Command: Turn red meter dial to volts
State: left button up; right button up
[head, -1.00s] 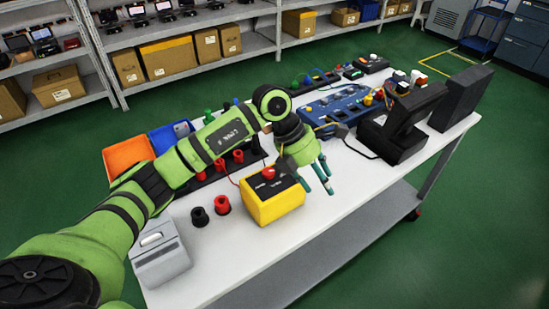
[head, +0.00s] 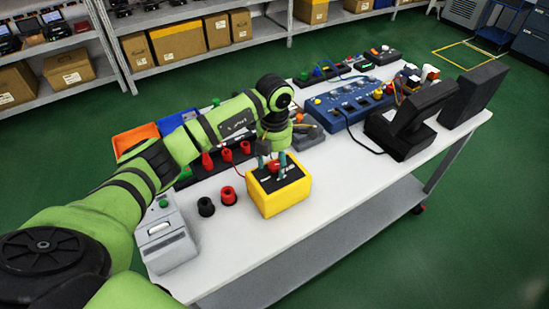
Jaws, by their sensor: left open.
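The meter (head: 284,201) is a yellow box with a black top panel, standing near the front edge of the white table. Its red dial (head: 274,167) sits on the black panel and is partly hidden by my fingers. My left gripper (head: 273,170) points down over the meter, with its teal fingers open on either side of the red dial. I cannot tell whether the fingers touch the dial. The dial's markings are too small to read. My right gripper is not in view.
A black jack (head: 206,207) and a red jack (head: 228,196) stand left of the meter. A grey device (head: 166,243) is at the table's left end. A blue panel (head: 352,103) and black stands (head: 412,125) are to the right. The white tabletop's front strip (head: 330,190) is clear.

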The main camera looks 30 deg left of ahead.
pick_arm(q)
grip_shut()
